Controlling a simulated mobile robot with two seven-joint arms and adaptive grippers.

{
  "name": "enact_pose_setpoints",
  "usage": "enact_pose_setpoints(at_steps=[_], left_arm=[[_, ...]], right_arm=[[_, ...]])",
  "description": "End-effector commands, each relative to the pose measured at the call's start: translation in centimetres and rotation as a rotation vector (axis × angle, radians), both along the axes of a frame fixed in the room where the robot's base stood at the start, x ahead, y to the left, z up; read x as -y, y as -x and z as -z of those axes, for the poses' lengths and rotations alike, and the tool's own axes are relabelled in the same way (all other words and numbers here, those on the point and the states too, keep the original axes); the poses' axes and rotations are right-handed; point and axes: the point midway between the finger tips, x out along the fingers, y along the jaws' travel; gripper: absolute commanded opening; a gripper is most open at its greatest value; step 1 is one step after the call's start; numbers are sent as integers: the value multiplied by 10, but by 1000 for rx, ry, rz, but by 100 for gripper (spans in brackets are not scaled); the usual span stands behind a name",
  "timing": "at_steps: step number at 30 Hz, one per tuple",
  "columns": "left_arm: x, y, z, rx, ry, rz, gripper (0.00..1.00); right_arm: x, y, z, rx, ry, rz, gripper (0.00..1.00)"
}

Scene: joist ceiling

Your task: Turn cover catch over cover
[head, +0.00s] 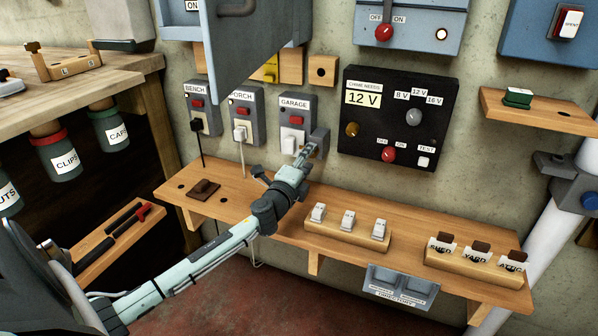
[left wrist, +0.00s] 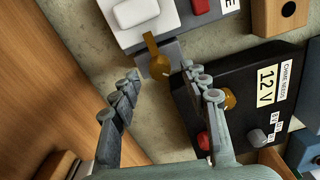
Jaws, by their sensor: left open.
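The brass catch (left wrist: 153,48) is a small lever with a rounded end on a grey block at the edge of the GARAGE unit. In the head view this grey block (head: 320,138) sits at the right of the GARAGE unit (head: 293,118), which has a red button and a white switch. No separate cover is clear to me. My left gripper (head: 308,152) is open just below the block. In the left wrist view its open fingers (left wrist: 163,74) are spread on either side of the catch's lower end, with nothing clearly held. My right gripper is out of view.
The black 12 V panel (head: 398,162) with knobs is close on the right. The wooden shelf (head: 255,212) runs below with white blocks in a holder (head: 345,239). A blue-grey box (head: 238,55) juts out above. BENCH (head: 202,107) and PORCH (head: 243,115) units are left.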

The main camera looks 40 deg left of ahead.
Motion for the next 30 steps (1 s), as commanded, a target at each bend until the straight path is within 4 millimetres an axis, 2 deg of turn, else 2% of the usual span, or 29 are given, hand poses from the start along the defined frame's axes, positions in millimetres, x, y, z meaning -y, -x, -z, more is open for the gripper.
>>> enact_pose_setpoints(at_steps=[1, 6, 12, 18, 30], left_arm=[[4, 13, 3, -3, 1, 3, 45], [12, 49, 2, -4, 1, 1, 45], [19, 78, 1, -2, 0, 1, 45], [21, 88, 0, 0, -1, 1, 45], [21, 87, 0, 0, -1, 1, 45]], right_arm=[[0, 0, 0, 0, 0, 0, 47], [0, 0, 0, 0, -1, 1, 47], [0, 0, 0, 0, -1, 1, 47], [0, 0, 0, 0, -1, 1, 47], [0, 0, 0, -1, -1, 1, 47]])
